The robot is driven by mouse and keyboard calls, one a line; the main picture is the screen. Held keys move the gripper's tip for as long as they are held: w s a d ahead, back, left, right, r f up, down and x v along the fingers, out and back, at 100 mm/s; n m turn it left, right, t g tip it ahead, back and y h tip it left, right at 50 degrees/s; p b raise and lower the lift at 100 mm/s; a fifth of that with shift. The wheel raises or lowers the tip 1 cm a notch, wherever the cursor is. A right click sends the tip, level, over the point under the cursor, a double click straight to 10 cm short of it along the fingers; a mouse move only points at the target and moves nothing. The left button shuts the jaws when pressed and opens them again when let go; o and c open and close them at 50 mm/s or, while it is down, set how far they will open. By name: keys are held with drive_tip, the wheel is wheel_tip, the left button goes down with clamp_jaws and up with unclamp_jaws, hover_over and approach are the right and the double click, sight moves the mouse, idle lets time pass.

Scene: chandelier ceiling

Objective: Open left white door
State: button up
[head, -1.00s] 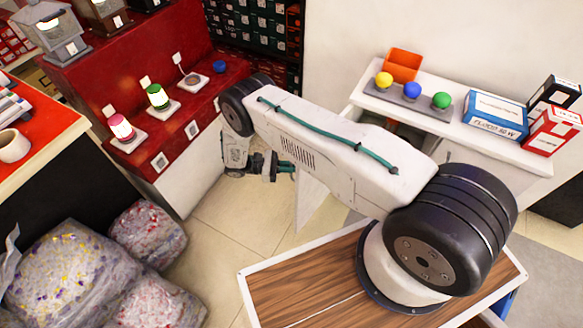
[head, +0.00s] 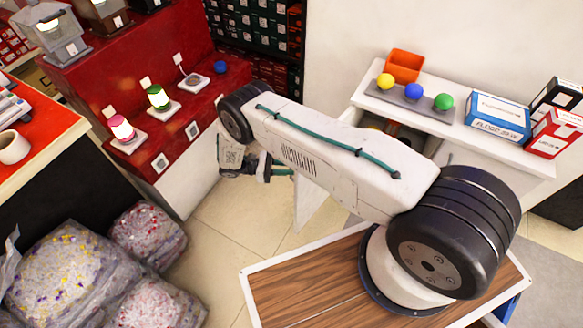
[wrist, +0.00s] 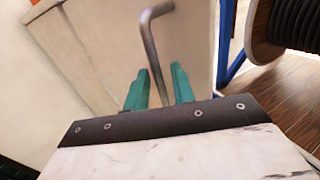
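The left white door (head: 311,203) of the white cabinet stands swung out, seen partly below my arm in the head view. In the wrist view the pale door panel (wrist: 105,50) fills much of the upper picture, with a bent metal handle (wrist: 150,45) on it. My gripper (wrist: 160,80) has its two green fingers apart, with the handle's lower part between them and a gap visible beside it. In the head view my gripper (head: 284,172) is at the left of the door, partly hidden by my arm.
The cabinet top (head: 455,122) carries an orange bin (head: 404,66), coloured balls and boxes. A red display stand (head: 150,75) is at the left. Filled bags (head: 75,270) lie on the floor at lower left. Tiled floor between stand and door is clear.

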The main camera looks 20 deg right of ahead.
drive_tip(key=v, duration=0.6)
idle(0.4)
